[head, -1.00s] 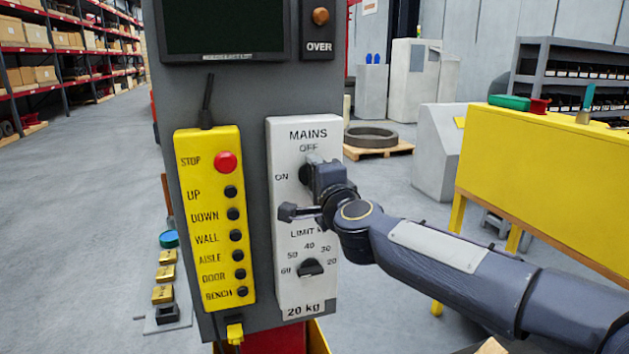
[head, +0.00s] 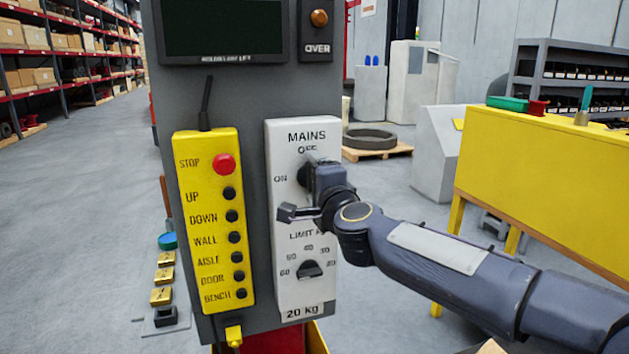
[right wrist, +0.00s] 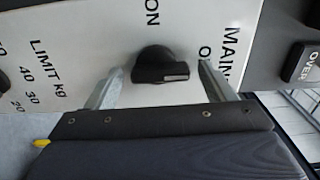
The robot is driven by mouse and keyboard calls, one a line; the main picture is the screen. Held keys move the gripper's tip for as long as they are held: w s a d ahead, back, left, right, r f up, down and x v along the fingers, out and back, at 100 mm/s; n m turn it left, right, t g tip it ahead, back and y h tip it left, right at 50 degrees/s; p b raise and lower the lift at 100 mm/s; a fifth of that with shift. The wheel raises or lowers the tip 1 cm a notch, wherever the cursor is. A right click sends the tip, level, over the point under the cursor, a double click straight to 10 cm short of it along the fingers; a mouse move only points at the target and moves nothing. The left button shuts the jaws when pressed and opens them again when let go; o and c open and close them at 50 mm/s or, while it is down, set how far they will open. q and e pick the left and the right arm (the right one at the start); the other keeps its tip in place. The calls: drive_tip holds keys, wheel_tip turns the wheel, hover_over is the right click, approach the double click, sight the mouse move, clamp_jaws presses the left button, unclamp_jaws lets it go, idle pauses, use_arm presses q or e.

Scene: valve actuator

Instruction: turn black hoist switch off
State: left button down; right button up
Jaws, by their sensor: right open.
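The black mains switch (right wrist: 160,67) is a rotary knob on a white panel (head: 290,255) marked MAINS, with OFF above it and ON to its left in the head view. In the right wrist view its bar lies sideways and its pale mark is at the right end, towards the partly covered OFF label. My right gripper (right wrist: 158,86) is open, with one finger on each side of the knob and visible gaps between. In the head view my right gripper (head: 309,172) hides most of the knob. My left gripper is not in view.
A black limit knob (head: 310,269) sits lower on the white panel. A yellow button box (head: 213,220) with a red stop button (head: 224,164) is mounted close to the left. A dark screen (head: 224,27) is above. A yellow bench (head: 550,170) stands at the right.

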drive_tip(key=v, duration=0.7)
drive_tip(key=shift+s+b, duration=0.35)
drive_tip(key=shift+b, duration=0.05)
drive_tip(key=shift+d, duration=0.1)
drive_tip(key=s+d+f+n+g, duration=0.4)
drive_tip(key=s+d+f, duration=0.2)
drive_tip(key=s+f, duration=0.3)
drive_tip(key=s+d+f+n+g+h, duration=0.1)
drive_tip(key=s+d+f+n+g, duration=0.2)
drive_tip(key=s+f, duration=0.6)
drive_tip(key=s+d+f+n+g, duration=0.4)
drive_tip(key=s+d+f, duration=0.4)
drive_tip(key=s, duration=0.5)
drive_tip(key=shift+d+f+n+g+h, duration=0.3)
drive_tip(key=shift+d+f+n+h, duration=0.1)
drive_tip(key=shift+f+n, duration=0.4)
